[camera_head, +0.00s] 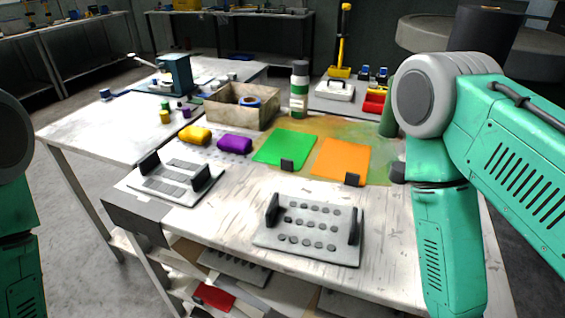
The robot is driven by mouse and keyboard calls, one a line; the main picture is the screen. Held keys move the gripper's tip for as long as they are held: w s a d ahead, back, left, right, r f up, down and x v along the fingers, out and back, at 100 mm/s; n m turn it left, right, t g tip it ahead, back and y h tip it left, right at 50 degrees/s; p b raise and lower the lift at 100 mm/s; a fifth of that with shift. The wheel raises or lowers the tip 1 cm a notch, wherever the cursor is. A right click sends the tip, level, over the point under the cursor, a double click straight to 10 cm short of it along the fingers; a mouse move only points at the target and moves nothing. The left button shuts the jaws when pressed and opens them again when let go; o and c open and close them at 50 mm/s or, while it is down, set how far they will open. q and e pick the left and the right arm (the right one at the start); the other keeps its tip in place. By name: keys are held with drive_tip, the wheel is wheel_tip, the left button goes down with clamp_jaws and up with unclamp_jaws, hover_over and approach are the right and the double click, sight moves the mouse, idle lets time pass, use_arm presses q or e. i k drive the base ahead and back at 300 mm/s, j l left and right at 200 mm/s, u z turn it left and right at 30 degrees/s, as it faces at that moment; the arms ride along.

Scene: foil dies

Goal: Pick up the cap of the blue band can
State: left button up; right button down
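I cannot single out a blue band can or its cap for sure. A small blue-topped piece (105,94) stands on the far left table. Small containers with yellow (165,117), purple (187,112) and green parts stand near the table's edge by the box. A tall white bottle with green bands (299,90) stands upright behind the mats. My green left arm shows at the left edge and my green right arm fills the right side. Both grippers are outside the picture.
An open cardboard box (228,113) holds a blue-rimmed roll (249,102). Yellow (194,135) and purple (234,144) bundles, green (285,148) and orange (341,160) sheets, and two plates with upright handles (176,182) (308,240) occupy the table. Its front right is clear.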

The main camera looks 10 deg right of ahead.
sight(397, 172)
drive_tip(key=z, duration=1.55)
